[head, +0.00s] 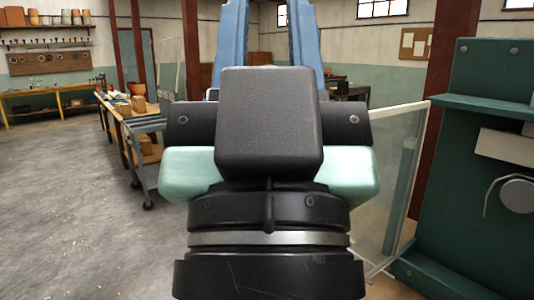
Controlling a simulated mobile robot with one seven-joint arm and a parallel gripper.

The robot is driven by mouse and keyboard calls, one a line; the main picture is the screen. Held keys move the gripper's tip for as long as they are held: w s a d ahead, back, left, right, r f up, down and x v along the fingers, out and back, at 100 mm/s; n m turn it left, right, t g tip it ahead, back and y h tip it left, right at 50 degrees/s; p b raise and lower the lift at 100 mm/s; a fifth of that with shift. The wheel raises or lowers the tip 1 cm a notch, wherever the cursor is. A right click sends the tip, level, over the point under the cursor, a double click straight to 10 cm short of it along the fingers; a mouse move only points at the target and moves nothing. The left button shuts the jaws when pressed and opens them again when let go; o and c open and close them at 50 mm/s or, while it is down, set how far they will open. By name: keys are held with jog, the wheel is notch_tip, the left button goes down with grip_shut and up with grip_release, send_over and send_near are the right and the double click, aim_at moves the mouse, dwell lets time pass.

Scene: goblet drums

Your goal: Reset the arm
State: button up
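My gripper (269,25) fills the middle of the head view, pointing up and away from the camera. Its two blue fingers stand apart, with background showing between them. Nothing shows between the parts in view, but the fingertips are cut off by the top edge. A black block and the black wrist rings of my arm are in front of the mint-green gripper body. No goblet drum is in view.
A glass panel in a pale frame (392,180) stands close on the right, beside a dark green cabinet (450,190). A workbench with boxes (128,110) and a grey cart (145,165) are on the left. Grey floor (70,220) is open at lower left.

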notch_tip(320, 180, up, 18)
jog(key=p, duration=1.6)
jog(key=shift+r, duration=0.15)
jog(key=shift+d, duration=0.1)
